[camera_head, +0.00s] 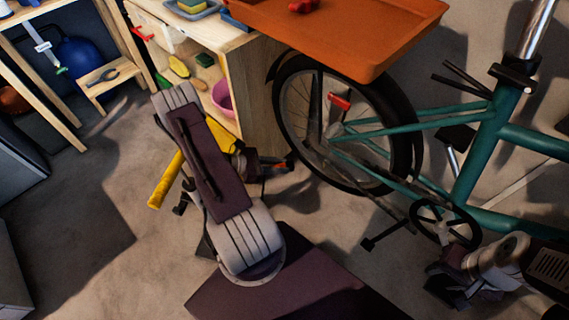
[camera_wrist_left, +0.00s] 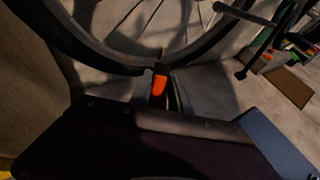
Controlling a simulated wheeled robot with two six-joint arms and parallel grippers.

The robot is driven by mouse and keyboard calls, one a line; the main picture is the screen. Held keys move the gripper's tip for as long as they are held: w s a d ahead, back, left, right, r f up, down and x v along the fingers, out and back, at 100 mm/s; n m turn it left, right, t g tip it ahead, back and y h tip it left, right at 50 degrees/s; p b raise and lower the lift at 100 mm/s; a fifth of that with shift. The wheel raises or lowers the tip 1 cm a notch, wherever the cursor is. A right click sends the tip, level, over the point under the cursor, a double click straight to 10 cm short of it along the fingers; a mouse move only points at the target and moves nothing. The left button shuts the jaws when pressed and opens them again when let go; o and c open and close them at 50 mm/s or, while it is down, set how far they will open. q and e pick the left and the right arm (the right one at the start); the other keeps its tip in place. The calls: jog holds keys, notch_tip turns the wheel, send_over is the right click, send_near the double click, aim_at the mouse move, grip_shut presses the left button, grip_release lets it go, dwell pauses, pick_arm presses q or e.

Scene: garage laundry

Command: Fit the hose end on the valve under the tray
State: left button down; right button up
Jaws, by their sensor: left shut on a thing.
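The orange tray (camera_head: 340,32) is at the top of the head view. Beneath it, a small red part (camera_head: 339,102) shows before the bicycle wheel; I cannot tell whether it is the valve. My left gripper (camera_head: 276,167) is low beside the wheel, shut on a piece with an orange tip (camera_head: 289,163), which looks like the hose end. The orange piece (camera_wrist_left: 160,84) also shows in the left wrist view, apart from the tray. A yellow tube-like length (camera_head: 165,183) runs behind my left arm. My right gripper (camera_head: 447,284) is at the lower right; its jaws are unclear.
The teal bicycle (camera_head: 475,150) fills the right side, its rear wheel (camera_head: 290,115) close to my left gripper. A wooden shelf (camera_head: 255,95) with a pink basin (camera_head: 222,97) stands behind. A small wooden stool (camera_head: 102,82) is at the left. Floor at the lower left is clear.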

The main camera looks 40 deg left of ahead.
pick_arm(q)
jog(key=shift+d, duration=0.1)
pick_arm(e)
jog(key=shift+r, duration=0.2)
pick_arm(q)
jog(key=shift+w+d, duration=0.25)
jog(key=shift+w, duration=0.1)
jog(key=w+d, duration=0.7)
jog(key=w, duration=0.2)
jog(key=shift+w+p, duration=0.35)
jog(key=shift+p, duration=0.05)
pick_arm(e)
jog(key=shift+r, duration=0.25)
pick_arm(q)
jog(key=shift+f, duration=0.2)
pick_arm(e)
jog(key=shift+f, duration=0.2)
